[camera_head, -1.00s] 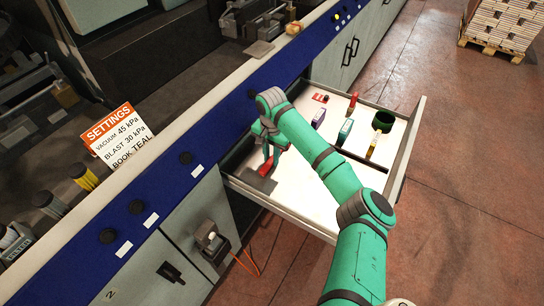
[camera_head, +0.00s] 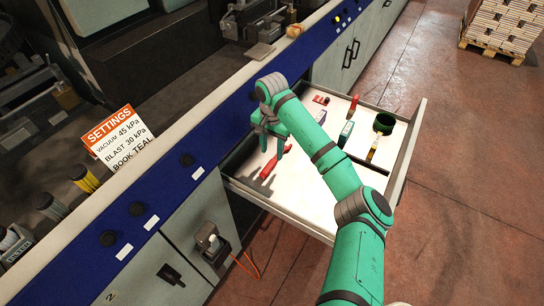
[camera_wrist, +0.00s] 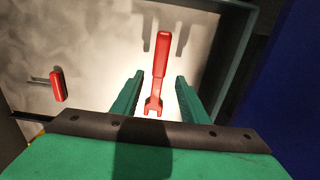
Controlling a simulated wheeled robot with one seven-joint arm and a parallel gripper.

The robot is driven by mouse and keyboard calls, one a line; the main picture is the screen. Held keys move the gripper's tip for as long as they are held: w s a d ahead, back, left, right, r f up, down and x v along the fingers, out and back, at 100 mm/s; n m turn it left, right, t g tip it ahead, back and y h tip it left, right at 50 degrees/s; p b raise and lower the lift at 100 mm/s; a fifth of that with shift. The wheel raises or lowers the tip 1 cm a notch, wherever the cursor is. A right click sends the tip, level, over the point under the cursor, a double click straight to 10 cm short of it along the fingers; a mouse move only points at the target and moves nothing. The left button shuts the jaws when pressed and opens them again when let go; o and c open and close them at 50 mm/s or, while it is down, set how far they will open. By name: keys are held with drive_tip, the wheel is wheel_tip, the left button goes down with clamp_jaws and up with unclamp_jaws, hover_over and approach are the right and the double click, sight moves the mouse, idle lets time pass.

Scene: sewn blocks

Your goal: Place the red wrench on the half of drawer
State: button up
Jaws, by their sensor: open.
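The red wrench (camera_head: 270,166) lies on the white floor of the open drawer (camera_head: 310,225), in its left part in the head view. In the wrist view the wrench (camera_wrist: 160,66) lies between the fingers, its open-ended jaw toward me and its handle pointing away. My gripper (camera_head: 271,151) is open and empty. It is above the wrench and apart from it. In the wrist view its green fingers (camera_wrist: 159,92) stand on either side of the wrench's lower end.
The drawer also holds a red-handled tool (camera_head: 353,103), a dark green ring-shaped container (camera_head: 383,123), a yellow item (camera_head: 373,147), a teal block (camera_head: 346,132) and a small red object (camera_wrist: 58,86). A dark divider crosses the drawer. The blue panel (camera_head: 187,160) borders the drawer's left side.

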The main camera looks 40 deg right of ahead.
sight(272, 162)
wheel_tip(272, 162, up, 7)
drive_tip(key=shift+f, duration=0.15)
drive_tip(key=shift+a, duration=0.1)
drive_tip(key=shift+s, duration=0.1)
idle(0.3)
